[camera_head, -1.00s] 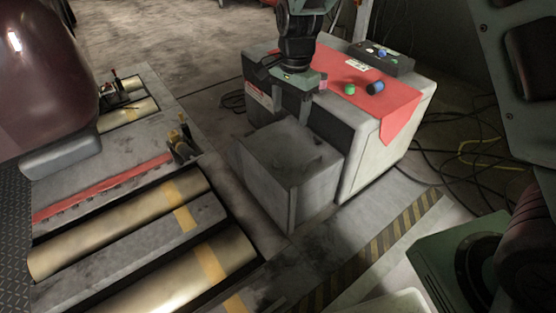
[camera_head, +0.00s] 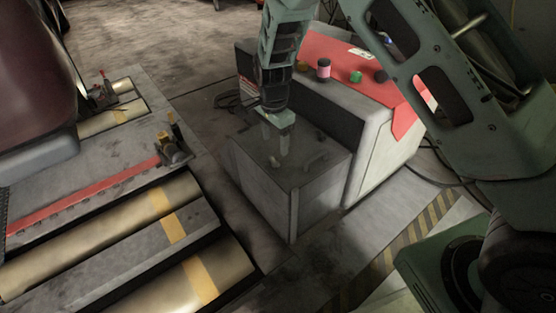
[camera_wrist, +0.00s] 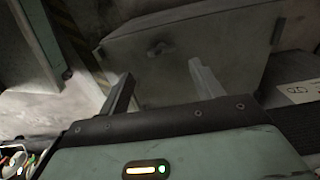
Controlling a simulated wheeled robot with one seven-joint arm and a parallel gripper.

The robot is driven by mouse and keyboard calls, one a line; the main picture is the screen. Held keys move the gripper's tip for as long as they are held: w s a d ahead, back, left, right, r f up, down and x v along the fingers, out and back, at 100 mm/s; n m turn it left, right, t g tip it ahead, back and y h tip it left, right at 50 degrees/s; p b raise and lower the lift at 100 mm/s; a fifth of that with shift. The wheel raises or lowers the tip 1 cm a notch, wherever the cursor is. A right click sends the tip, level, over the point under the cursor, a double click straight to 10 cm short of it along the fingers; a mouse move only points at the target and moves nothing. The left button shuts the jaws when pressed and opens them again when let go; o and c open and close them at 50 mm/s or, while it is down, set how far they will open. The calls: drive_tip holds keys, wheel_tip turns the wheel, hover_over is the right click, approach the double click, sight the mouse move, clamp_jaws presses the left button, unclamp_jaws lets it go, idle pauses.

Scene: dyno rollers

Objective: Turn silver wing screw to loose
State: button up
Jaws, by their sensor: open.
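A small pale piece that looks like the silver wing screw (camera_head: 274,161) sits on top of the low grey box (camera_head: 262,205). In the wrist view a small grey winged shape (camera_wrist: 158,47) on the box face lies beyond and between my fingertips; it is dim and its turn angle is hard to read. My gripper (camera_head: 276,153) points down just above the box top, close to the small pale piece. In the wrist view my gripper (camera_wrist: 161,70) has its two fingers well apart with nothing between them.
Behind stands a larger cabinet with a red cloth (camera_head: 408,112), carrying a green cylinder (camera_head: 356,77) and other small items. Metal rollers (camera_head: 120,235) lie at left. Floor between is narrow.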

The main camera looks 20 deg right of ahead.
sight(275, 159)
drive_tip(key=f, duration=0.1)
drive_tip(key=f+b, duration=0.1)
drive_tip(key=f, duration=0.1)
drive_tip(key=f+b, duration=0.1)
drive_tip(key=f, duration=0.1)
drive_tip(key=shift+w+a, duration=0.2)
drive_tip(key=shift+a, duration=0.1)
drive_tip(key=shift+s+f, duration=0.1)
drive_tip(key=shift+f, duration=0.6)
drive_tip(key=shift+d, duration=0.1)
drive_tip(key=c, duration=1)
